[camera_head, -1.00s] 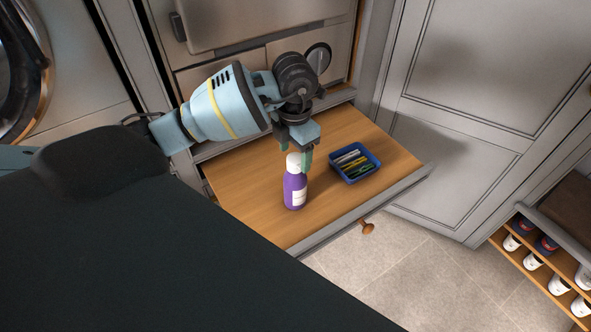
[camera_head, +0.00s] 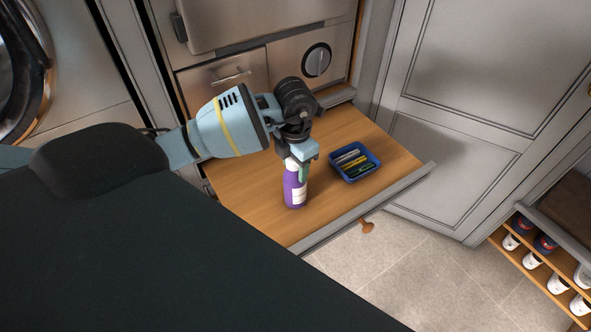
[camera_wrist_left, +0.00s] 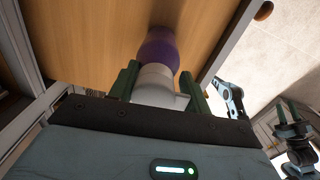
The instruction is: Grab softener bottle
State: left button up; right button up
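The softener bottle (camera_head: 294,191) is purple with a white label and a white cap. It stands upright on the wooden pull-out board. In the left wrist view the bottle (camera_wrist_left: 158,50) shows with its white cap (camera_wrist_left: 156,85) nearest the camera. My left gripper (camera_head: 297,172) is down over the bottle's top. Its green fingers (camera_wrist_left: 160,84) stand on either side of the cap, apart, and do not look closed tight on it. My right gripper (camera_wrist_left: 290,110) shows small at the right edge of the left wrist view, its fingers apart and empty.
A blue tray (camera_head: 375,173) with several pen-like items lies right of the bottle on the board (camera_head: 262,215). The board's grey front edge with a knob (camera_head: 367,227) is close by. A cabinet with a dial (camera_head: 317,61) stands behind. Shoe shelves (camera_head: 525,260) are at the right.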

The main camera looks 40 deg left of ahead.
pick_arm(q)
grip_shut()
